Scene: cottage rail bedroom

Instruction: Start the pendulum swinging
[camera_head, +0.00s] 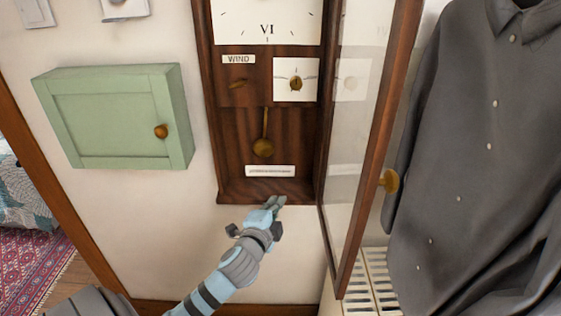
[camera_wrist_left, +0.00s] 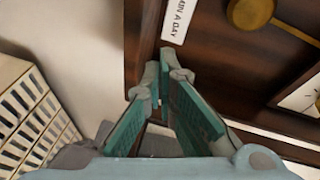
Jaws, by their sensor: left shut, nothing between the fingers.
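The wall clock (camera_head: 212,120) has a dark wooden case and its glass door (camera_head: 349,130) stands open to the right. The brass pendulum (camera_head: 263,147) hangs inside the lower case, its bob low and near the middle. It also shows in the left wrist view (camera_wrist_left: 250,14) at the top right. My left gripper (camera_head: 277,203) is shut and empty at the bottom edge of the case, below the pendulum and apart from it. In the left wrist view its fingertips (camera_wrist_left: 166,62) lie near a white label strip (camera_wrist_left: 178,20). My right gripper is not in view.
A small green wall cabinet (camera_head: 110,115) hangs left of the clock. A dark grey shirt (camera_head: 480,150) hangs to the right, beyond the door's brass knob (camera_head: 389,180). A slatted white radiator (camera_head: 372,280) stands below.

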